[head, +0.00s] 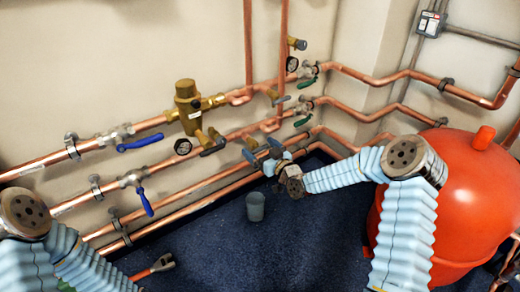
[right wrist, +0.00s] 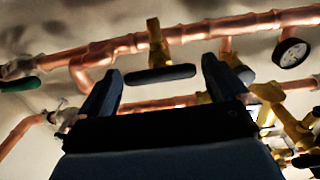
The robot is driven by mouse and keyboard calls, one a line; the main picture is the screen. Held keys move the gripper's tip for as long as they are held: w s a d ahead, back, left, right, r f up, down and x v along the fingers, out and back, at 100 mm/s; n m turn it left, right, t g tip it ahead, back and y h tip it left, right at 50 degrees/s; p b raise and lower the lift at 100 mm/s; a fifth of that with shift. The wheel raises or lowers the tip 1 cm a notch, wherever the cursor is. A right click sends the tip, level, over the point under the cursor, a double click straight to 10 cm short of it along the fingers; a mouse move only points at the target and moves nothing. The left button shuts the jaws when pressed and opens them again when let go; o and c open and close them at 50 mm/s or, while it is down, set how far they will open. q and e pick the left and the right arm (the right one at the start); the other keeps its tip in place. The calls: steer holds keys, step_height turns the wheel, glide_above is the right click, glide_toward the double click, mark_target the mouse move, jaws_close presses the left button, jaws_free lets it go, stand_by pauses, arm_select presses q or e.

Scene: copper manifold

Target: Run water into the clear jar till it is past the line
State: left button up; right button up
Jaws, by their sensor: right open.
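The jar (head: 256,206) looks like a small grey cup and stands upright on the dark blue floor below the pipes. No line or water can be made out on it. My right gripper (head: 263,154) is open, above the jar and close to the lower pipes. In the right wrist view, its two fingers (right wrist: 160,85) are spread, with a brass tap (right wrist: 154,40) and its dark lever (right wrist: 160,74) seen between them. I cannot tell if they touch. A brass tap with a grey lever (head: 281,100) shows above the gripper. My left gripper is not in view.
A large red tank (head: 475,205) stands at the right, close to my right arm. The floor (head: 290,240) around the jar is clear.

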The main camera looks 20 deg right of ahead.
steer(key=shift+w+a, duration=0.15)
steer(key=shift+w, duration=0.15)
steer(key=c, duration=1)
steer(key=shift+o, duration=0.2)
steer(key=n+b, duration=0.1)
steer(key=b, duration=0.2)
steer(key=shift+a+f+n+b, duration=0.1)
steer(key=shift+f+n+b, duration=0.2)
steer(key=shift+n, duration=0.1)
steer(key=shift+r+n+b, duration=0.15)
steer(key=shift+n+b, duration=0.25)
steer(key=shift+r, duration=0.1)
steer(key=o, duration=1)
steer(key=shift+c, duration=0.2)
steer(key=shift+s, duration=0.1)
